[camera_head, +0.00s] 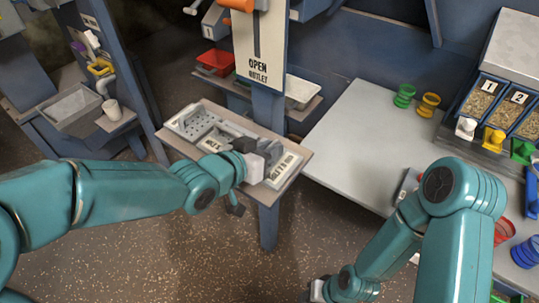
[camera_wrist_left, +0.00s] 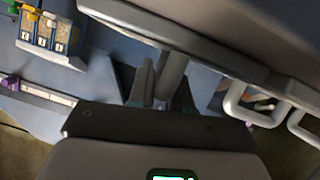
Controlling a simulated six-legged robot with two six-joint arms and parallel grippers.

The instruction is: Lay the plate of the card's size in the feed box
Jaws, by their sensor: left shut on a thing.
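My left gripper (camera_head: 268,158) is over the right part of a small tray table (camera_head: 200,107). In the left wrist view, the fingers (camera_wrist_left: 160,88) are shut on a grey post-like handle (camera_wrist_left: 174,72). The handle meets a broad grey surface above, probably a plate, but its size cannot be told. A perforated grey plate (camera_head: 190,122) lies at the table's left, with other grey pieces partly hidden by my wrist. My right gripper (camera_head: 318,290) is at the bottom edge, mostly cut off. I cannot clearly make out the card or the feed box.
A blue post with an "OPEN OUTLET" panel (camera_head: 259,45) rises behind the small table. A red bin (camera_head: 215,62) stands behind it. Numbered grain bins (camera_head: 482,100) stand far right.

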